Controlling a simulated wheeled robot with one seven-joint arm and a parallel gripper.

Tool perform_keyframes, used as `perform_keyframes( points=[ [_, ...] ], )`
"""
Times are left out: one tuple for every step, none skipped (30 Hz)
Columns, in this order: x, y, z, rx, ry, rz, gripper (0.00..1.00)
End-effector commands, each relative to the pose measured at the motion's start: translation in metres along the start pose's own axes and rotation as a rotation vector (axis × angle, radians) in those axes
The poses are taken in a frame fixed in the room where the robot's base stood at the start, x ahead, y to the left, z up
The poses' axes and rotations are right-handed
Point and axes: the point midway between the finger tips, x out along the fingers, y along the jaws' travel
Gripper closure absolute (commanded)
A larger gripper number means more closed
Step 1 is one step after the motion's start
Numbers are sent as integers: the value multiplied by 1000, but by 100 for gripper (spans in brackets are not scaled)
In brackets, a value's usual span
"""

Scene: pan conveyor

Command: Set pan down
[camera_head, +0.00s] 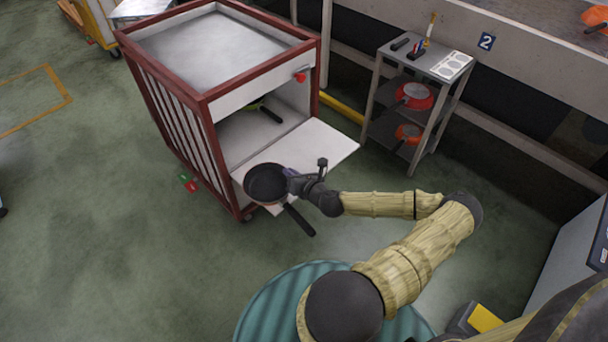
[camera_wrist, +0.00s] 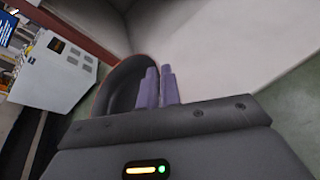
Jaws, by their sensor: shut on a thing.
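A dark frying pan (camera_head: 265,183) with a reddish-brown outer side and a black handle is at the open front of a red-framed cart (camera_head: 210,97). My gripper (camera_head: 291,178) is shut on the pan's right rim. The pan overlaps the near left corner of the cart's lowered white flap (camera_head: 318,148); I cannot tell whether it touches the flap. The handle points down and right, past the flap's edge. In the wrist view the purple fingers (camera_wrist: 156,88) are at the rim of the pan (camera_wrist: 120,85), and part of the pan is hidden behind my gripper.
A pan with a green edge and black handle (camera_head: 265,111) lies inside the cart. A grey shelf trolley (camera_head: 419,72) at the right holds red pans (camera_head: 415,96). A raised conveyor (camera_head: 510,60) runs behind. Small red and green items (camera_head: 188,182) are at the cart's left side.

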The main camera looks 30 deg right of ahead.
Motion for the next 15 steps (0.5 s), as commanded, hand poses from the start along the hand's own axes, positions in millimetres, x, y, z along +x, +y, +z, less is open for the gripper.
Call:
perform_keyframes(
  points=[
    [6, 10, -1, 2, 0, 5, 100],
    [10, 15, -1, 3, -1, 4, 100],
    [15, 22, -2, 5, -2, 3, 100],
    [18, 28, -3, 5, -3, 2, 100],
    [23, 34, -4, 6, -4, 1, 100],
    [28, 44, -5, 8, -5, -1, 100],
    [32, 52, -7, 10, -5, -2, 100],
    [37, 60, -8, 11, -5, -4, 100],
    [42, 72, -11, 12, -5, -7, 100],
    [46, 81, -14, 13, -5, -10, 100],
    [50, 90, -16, 15, -4, -13, 100],
    [55, 102, -20, 17, -3, -17, 100],
    [58, 111, -22, 17, -3, -20, 100],
    [60, 120, -26, 19, -2, -23, 100],
    [63, 132, -30, 19, 1, -27, 100]
  ],
)
